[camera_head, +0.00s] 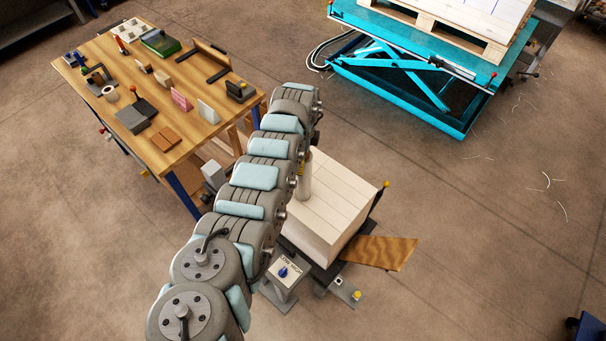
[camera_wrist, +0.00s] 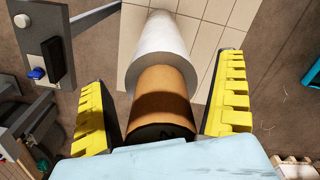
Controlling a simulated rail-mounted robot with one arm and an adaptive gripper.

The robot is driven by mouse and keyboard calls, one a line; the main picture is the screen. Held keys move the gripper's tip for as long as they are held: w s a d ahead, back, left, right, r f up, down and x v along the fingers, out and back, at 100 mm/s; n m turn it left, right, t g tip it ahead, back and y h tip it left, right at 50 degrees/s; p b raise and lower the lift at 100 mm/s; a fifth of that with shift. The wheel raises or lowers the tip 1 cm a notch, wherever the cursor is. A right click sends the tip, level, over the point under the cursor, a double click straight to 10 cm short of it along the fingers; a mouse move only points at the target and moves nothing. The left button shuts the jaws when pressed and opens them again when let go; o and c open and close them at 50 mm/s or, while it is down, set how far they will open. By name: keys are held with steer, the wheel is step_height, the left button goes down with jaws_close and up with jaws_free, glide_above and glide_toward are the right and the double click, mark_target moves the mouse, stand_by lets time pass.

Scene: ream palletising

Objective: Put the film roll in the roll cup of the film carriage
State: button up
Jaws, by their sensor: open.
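The film roll (camera_wrist: 158,48) has a white wrapped body and a brown core (camera_wrist: 160,93) with a dark end nearest me. In the wrist view my gripper (camera_wrist: 163,84) is open, with one yellow ribbed finger on each side of the brown core. Gaps show between fingers and core. In the head view a pale upright cylinder (camera_head: 304,182), which looks like the roll, shows beside my arm, in front of a white block stack (camera_head: 345,195); my arm hides the gripper there. I cannot make out the roll cup or be sure which part is the film carriage.
A post with a blue-knobbed control box (camera_head: 284,270) stands close by my arm. A wooden board (camera_head: 378,252) lies right of the stack. A workbench (camera_head: 178,152) with several items is at left, and a turquoise lift table (camera_head: 400,85) at upper right. Floor between is mostly clear.

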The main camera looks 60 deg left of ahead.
steer(key=shift+c, duration=0.3)
steer(key=c, duration=1.3)
steer(key=shift+r, duration=0.2)
